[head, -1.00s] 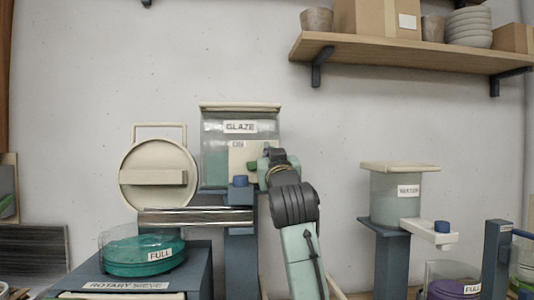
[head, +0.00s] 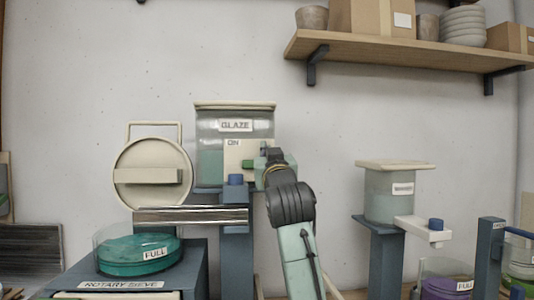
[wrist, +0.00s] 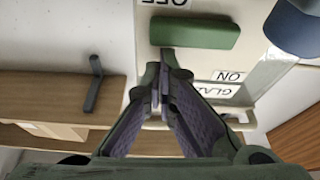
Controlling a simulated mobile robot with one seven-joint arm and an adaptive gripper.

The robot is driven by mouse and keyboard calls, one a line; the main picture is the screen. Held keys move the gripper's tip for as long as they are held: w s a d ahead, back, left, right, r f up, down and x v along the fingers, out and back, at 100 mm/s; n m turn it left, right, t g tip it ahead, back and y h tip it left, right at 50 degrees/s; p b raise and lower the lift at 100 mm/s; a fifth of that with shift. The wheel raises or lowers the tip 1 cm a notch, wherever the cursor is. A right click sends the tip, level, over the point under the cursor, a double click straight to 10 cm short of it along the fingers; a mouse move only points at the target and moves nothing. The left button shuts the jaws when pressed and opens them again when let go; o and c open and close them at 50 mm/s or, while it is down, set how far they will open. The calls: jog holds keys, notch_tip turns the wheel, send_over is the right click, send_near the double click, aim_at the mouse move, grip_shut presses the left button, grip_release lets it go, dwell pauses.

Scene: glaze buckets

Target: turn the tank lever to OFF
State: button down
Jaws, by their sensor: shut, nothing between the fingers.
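The glaze tank (head: 209,135) stands left of centre in the head view, with a pale lever plate (head: 232,160) on its front. The ON label (head: 233,143) is at the plate's upper left. The green lever (head: 248,164) shows just left of my gripper (head: 264,163). In the wrist view the lever (wrist: 194,34) is a green bar lying across the picture between the OFF label (wrist: 166,2) and the ON label (wrist: 228,76). My gripper (wrist: 166,55) is shut and empty, its tips at the lever's edge; I cannot tell whether they touch.
A blue knob (head: 236,180) sits below the tank. The rotary sieve with a teal full bucket (head: 139,255) is at the left. A water tank (head: 391,195) and a purple bucket (head: 447,289) are at the right. A loaded shelf (head: 400,55) hangs above right.

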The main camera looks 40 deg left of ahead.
notch_tip(320, 180, up, 5)
jog(key=p, duration=0.4)
jog(key=f+b+v, duration=0.1)
jog(key=b+v, duration=0.4)
jog(key=v, duration=0.5)
jog(key=shift+s+f+b, duration=0.2)
jog(key=shift+b, duration=0.2)
